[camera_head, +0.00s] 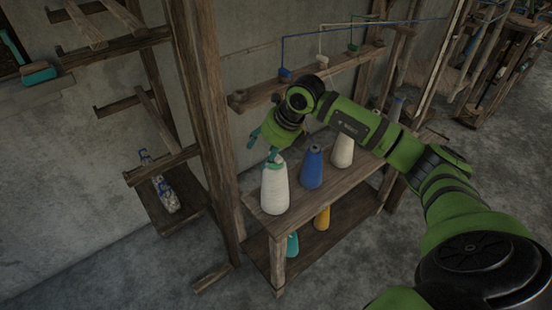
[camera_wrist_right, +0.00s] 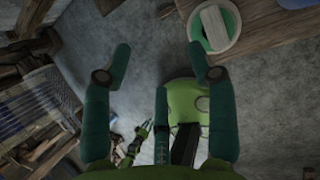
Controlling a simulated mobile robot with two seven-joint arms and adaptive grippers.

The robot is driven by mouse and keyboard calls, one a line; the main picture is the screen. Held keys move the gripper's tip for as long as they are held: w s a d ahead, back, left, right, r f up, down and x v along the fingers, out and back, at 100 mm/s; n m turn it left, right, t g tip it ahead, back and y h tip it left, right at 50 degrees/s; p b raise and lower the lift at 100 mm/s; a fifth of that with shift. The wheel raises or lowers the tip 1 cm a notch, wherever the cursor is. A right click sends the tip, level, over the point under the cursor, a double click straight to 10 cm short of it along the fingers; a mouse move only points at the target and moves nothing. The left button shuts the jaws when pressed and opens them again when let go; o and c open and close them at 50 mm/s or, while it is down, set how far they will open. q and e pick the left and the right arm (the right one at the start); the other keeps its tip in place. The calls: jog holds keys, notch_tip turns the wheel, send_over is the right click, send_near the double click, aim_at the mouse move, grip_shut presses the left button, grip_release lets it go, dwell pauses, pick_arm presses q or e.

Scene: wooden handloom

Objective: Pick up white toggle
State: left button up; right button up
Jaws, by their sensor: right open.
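A small white piece (camera_head: 322,59), which looks like the white toggle, is on the wall rail at the end of a thin line, between a blue piece (camera_head: 285,75) and a green piece (camera_head: 352,47). My right gripper (camera_head: 263,139) is open, left of and below it, near the top of the white yarn cone (camera_head: 275,188). Its teal fingers (camera_wrist_right: 160,70) are spread and empty in the wrist view. A small green and black part low in that view may be my left gripper (camera_wrist_right: 140,138); its fingers are too small to judge.
The wooden shelf (camera_head: 350,180) also holds a blue cone (camera_head: 312,167) and a cream cone (camera_head: 342,151). A yellow cone (camera_head: 322,219) is on the lower board. A wooden post (camera_head: 205,110) stands left of my gripper.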

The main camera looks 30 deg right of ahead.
aim_at(276, 159)
jog(key=d+h, duration=0.1)
jog(key=d, duration=0.1)
jog(key=d+r+h, duration=0.1)
jog(key=d, duration=0.1)
jog(key=shift+s+d+r, duration=0.1)
jog(key=shift+s+d, duration=0.05)
jog(key=shift+d, duration=0.2)
jog(key=shift+d+f, duration=0.15)
jog(key=shift+f, duration=0.15)
jog(key=x, duration=0.1)
jog(key=p+x, duration=0.1)
jog(key=x, duration=0.1)
jog(key=p+x, duration=0.1)
jog(key=x, duration=0.1)
jog(key=shift+s+a+f, duration=0.15)
jog(key=shift+a+f, duration=0.05)
jog(key=shift+f, duration=0.4)
jog(key=c, duration=0.4)
jog(key=shift+s+f, duration=0.1)
jog(key=shift+s, duration=0.05)
jog(key=c, duration=0.5)
jog(key=shift+c, duration=0.2)
